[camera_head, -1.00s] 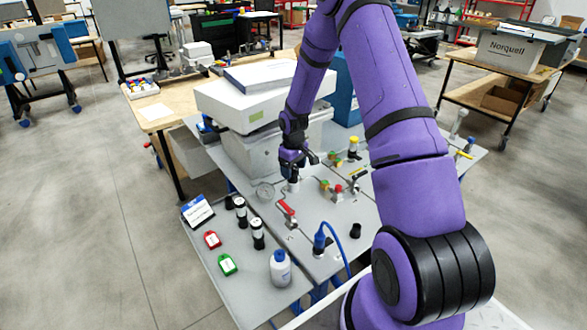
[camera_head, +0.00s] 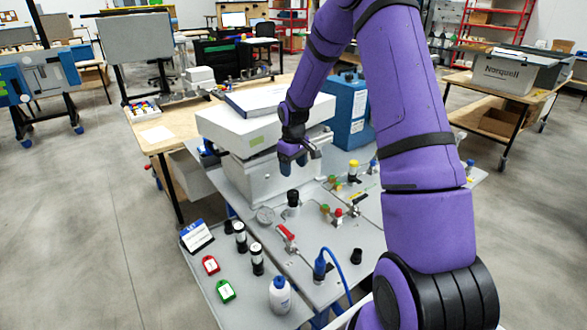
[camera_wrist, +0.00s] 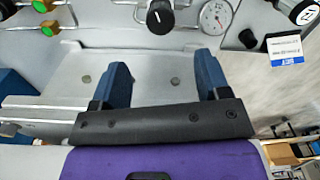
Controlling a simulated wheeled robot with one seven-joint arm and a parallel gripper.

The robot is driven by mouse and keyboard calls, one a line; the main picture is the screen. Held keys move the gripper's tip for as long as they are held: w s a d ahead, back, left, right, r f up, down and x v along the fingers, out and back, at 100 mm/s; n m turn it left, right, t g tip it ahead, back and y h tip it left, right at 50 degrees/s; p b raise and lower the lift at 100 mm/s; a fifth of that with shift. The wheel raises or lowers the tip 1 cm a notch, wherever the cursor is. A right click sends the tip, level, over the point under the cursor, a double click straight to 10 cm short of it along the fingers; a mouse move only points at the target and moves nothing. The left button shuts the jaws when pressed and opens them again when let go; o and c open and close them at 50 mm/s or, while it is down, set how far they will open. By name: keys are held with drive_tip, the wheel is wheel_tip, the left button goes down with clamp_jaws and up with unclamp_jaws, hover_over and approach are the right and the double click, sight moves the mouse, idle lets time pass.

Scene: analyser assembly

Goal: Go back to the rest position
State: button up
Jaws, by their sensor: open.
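My purple arm reaches over the grey panel table in the head view. My gripper (camera_head: 292,163) hangs above the panel, in front of the white and grey analyser box (camera_head: 250,130). In the wrist view my gripper (camera_wrist: 160,82) shows two dark blue fingers spread wide, with nothing between them. A black knob (camera_head: 293,198) on a white base stands on the panel below the gripper and apart from it. The knob also shows in the wrist view (camera_wrist: 160,17), beyond the fingertips, beside a round gauge (camera_wrist: 216,16).
The panel carries a red-handled valve (camera_head: 286,233), a blue connector with hose (camera_head: 320,264) and several coloured knobs. Black-and-white cylinders, a red tag (camera_head: 211,265), a green tag (camera_head: 226,291) and a white bottle (camera_head: 280,295) stand at the front left. A blue box (camera_head: 347,108) stands behind.

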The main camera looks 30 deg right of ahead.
idle(0.3)
drive_tip(key=s+a+r+t, duration=0.1)
drive_tip(key=s+a+r, duration=0.25)
drive_tip(key=r, duration=0.45)
drive_tip(key=s+a+r+m+t+h, duration=0.1)
drive_tip(key=s+a+r, duration=0.2)
drive_tip(key=s+r, duration=0.3)
drive_tip(key=s+a+r, duration=0.3)
drive_tip(key=r, duration=0.6)
drive_tip(key=s+a+r+m+t, duration=0.1)
drive_tip(key=s+a+r, duration=0.2)
drive_tip(key=s, duration=0.8)
drive_tip(key=s+a+r+m+t+y, duration=0.1)
drive_tip(key=s+a+r+t, duration=0.1)
drive_tip(key=s, duration=0.8)
wheel_tip(320, 180, up, 2)
drive_tip(key=shift+s+a+r, duration=0.15)
drive_tip(key=shift+s+a, duration=0.2)
drive_tip(key=shift+a, duration=0.1)
